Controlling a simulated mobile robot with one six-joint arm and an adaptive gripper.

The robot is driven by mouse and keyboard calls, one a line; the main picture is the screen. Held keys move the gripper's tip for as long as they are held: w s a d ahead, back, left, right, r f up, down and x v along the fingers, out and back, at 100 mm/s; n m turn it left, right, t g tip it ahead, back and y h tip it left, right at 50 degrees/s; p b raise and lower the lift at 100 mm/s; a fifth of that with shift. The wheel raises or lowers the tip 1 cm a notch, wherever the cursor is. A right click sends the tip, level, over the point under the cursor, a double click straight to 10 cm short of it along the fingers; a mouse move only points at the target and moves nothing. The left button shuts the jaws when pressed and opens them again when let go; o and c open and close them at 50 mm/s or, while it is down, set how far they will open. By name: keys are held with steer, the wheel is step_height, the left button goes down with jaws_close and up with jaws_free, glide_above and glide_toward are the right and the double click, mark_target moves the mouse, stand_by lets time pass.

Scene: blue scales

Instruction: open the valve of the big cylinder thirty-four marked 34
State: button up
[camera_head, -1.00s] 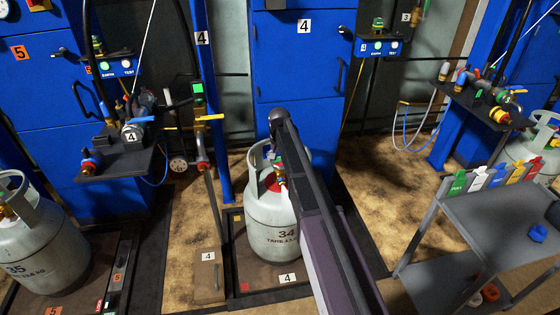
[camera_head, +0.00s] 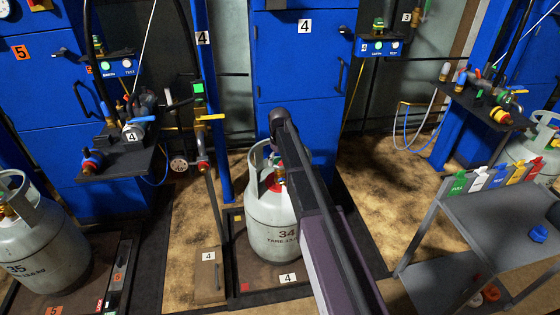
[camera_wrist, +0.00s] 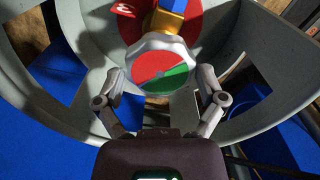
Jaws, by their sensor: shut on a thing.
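The big grey cylinder marked 34 (camera_head: 268,222) stands upright on the scale platform marked 4 (camera_head: 262,278) in the head view. Its collar (camera_wrist: 278,60) surrounds my gripper (camera_wrist: 162,76) in the wrist view. The gripper is shut on the valve's pale handwheel (camera_wrist: 166,46), with one finger at each side. The wheel's top is a disc (camera_wrist: 158,68), mostly red with a green part at lower right. A brass fitting (camera_wrist: 168,20) with a blue part shows beyond it. In the head view, my arm hides the gripper and much of the valve.
Cylinder 35 (camera_head: 45,245) stands at far left. A black shelf with fittings (camera_head: 118,165) and a yellow-handled hose head (camera_head: 205,130) are left of cylinder 34. A grey cart (camera_head: 485,215) with coloured tags stands at right. Blue cabinets line the back.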

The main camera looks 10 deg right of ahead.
mark_target(280, 161)
stand_by(0.4)
steer(key=o, duration=0.8)
steer(key=m, duration=1)
steer(key=shift+r+m+p, duration=0.3)
steer(key=shift+m+p, duration=0.05)
steer(key=shift+m, duration=0.05)
step_height(280, 161, up, 14)
steer(key=p, duration=1.4)
steer(key=s+r+n+p, duration=0.1)
steer(key=s+r+p, duration=0.3)
steer(key=s, duration=0.2)
steer(key=s+r+n+p, duration=0.2)
steer(key=s+r+p, duration=0.2)
steer(key=s, duration=0.2)
steer(key=s+r+n+p, duration=0.1)
steer(key=s+r+p, duration=0.3)
steer(key=s, duration=0.2)
steer(key=shift+s, duration=0.4)
